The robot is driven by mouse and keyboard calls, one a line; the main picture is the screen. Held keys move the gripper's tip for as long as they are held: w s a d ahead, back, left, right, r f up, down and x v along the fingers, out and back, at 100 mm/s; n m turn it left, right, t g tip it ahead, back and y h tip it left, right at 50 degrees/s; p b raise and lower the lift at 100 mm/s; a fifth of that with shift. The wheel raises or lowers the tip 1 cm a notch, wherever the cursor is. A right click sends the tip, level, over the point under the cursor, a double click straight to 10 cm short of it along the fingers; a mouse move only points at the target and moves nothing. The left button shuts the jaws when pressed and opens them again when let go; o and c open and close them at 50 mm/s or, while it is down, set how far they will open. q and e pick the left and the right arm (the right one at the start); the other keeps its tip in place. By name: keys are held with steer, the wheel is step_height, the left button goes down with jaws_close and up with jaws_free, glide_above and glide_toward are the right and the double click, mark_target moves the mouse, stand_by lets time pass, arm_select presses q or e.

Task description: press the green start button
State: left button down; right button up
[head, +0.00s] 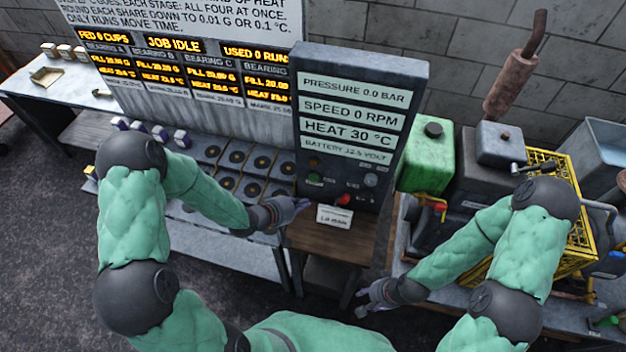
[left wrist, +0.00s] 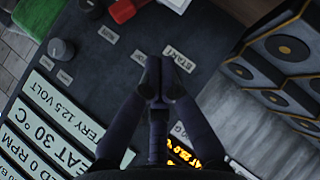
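The green start button (head: 314,180) shows on the lower left of the dark control panel (head: 399,75) in the head view. My left gripper (head: 303,203) is in front of the panel, just below and left of the button. In the left wrist view its fingertips (left wrist: 158,62) are together and empty, beside the START label (left wrist: 180,59). The button itself is not visible in that view, and I cannot tell whether the fingertips touch the panel. My right gripper (head: 361,303) is low in front of the bench, apart from the panel, with its fingers spread and empty.
A red knob (head: 344,199) and a white label card (head: 334,217) are close right of my left gripper. Dark square units with round centres (head: 236,158) stand to the left. A green can (head: 427,155) and a yellow crate (head: 575,225) stand to the right.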

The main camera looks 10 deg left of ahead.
mark_target(314, 178)
arm_select(q)
steer(key=w, duration=0.6)
steer(key=shift+w+d, duration=0.15)
stand_by(1.4)
steer(key=shift+w, duration=0.3)
